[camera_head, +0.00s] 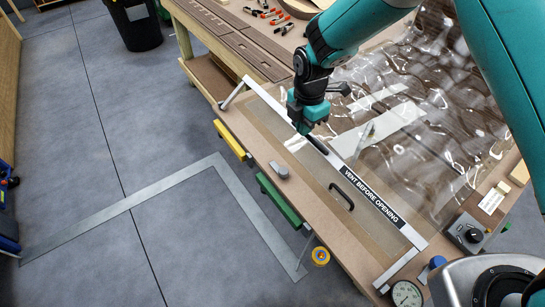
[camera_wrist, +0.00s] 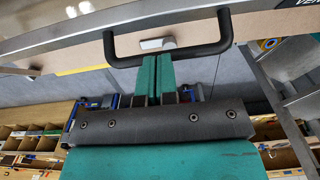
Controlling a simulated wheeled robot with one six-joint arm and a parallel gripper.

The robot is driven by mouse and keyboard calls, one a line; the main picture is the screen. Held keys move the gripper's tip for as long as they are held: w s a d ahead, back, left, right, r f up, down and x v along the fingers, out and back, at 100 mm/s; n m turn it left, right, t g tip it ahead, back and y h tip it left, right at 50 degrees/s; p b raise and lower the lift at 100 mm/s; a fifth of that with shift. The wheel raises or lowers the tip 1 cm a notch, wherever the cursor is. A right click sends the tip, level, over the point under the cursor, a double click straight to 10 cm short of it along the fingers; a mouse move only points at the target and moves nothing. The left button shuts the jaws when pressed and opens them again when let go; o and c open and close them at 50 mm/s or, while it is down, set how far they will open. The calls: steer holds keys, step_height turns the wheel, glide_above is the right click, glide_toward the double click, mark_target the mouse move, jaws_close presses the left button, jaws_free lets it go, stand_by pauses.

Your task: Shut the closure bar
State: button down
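The closure bar (camera_head: 371,199) is a long pale bar with a "VENT BEFORE OPENING" label and black handles. It runs across the table's front part, and short end arms link it to the front edge. I cannot tell how high it stands above the table. One black handle (camera_head: 342,196) is in clear view; the other (camera_head: 318,145) is partly behind my gripper (camera_head: 305,125). In the wrist view, my gripper (camera_wrist: 159,58) has its teal fingers side by side with almost no gap, overlapping the black handle (camera_wrist: 205,51). Whether they touch it is unclear. Nothing shows between the fingers.
A clear wrinkled sheet (camera_head: 415,75) covers the table behind the bar. A grey latch (camera_head: 278,170) sits on the front edge. A gauge (camera_head: 406,294) and a knob box (camera_head: 468,233) stand at the right.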

steer(key=w+d+f+g+y+b, duration=0.1)
steer(key=f+b, duration=0.1)
steer(key=w+d+f+g+y+b, duration=0.1)
steer(key=d+f+b, duration=0.1)
steer(key=shift+w+d+y, duration=0.2)
steer(key=shift+d+y, duration=0.05)
steer(key=shift+y, duration=0.15)
steer(key=d+f+b, duration=0.1)
steer(key=b, duration=0.1)
steer(key=w+d+f+b, duration=0.1)
steer(key=b, duration=0.1)
steer(key=shift+w+f, duration=0.15)
steer(key=shift+f, duration=0.2)
steer(key=shift+r, duration=0.1)
